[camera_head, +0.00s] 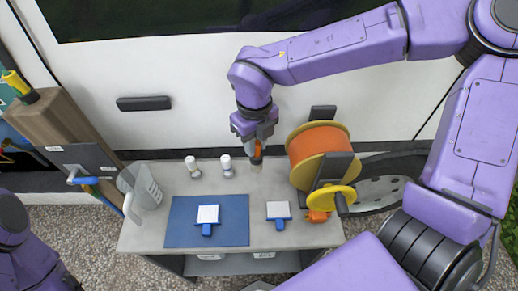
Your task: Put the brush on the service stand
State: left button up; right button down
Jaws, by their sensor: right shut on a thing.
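My right gripper (257,140) points down over the back of the grey service stand (150,232). It is shut on the brush (257,154), which shows an orange and dark body and a pale lower end. The brush is upright, and its lower end is at or just above the stand's top; I cannot tell whether it touches. The gripper's fingers partly hide the brush. Part of my left arm shows at the lower left, but its gripper is out of view.
Two small white bottles (227,166) stand left of the brush. A blue mat (181,232) holds a blue-and-white pad tool; another tool (278,214) lies beside it. An orange reel (312,146) stands right, a clear jug (146,190) left. The van's side (180,75) rises behind.

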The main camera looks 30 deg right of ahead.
aim_at(261, 152)
notch_tip(261, 152, down, 8)
jog(key=w+d+p, duration=0.1)
jog(key=w+d, duration=0.1)
jog(key=shift+w+d+r, duration=0.15)
jog(key=shift+w+d, duration=0.05)
jog(key=shift+d, duration=0.2)
jog(key=shift+f, duration=0.2)
jog(key=c, duration=1)
grip_release()
jog(key=shift+o, duration=0.2)
jog(key=shift+r, duration=0.1)
notch_tip(261, 152, up, 12)
jog(key=shift+r+b, duration=0.2)
jog(key=shift+b, duration=0.1)
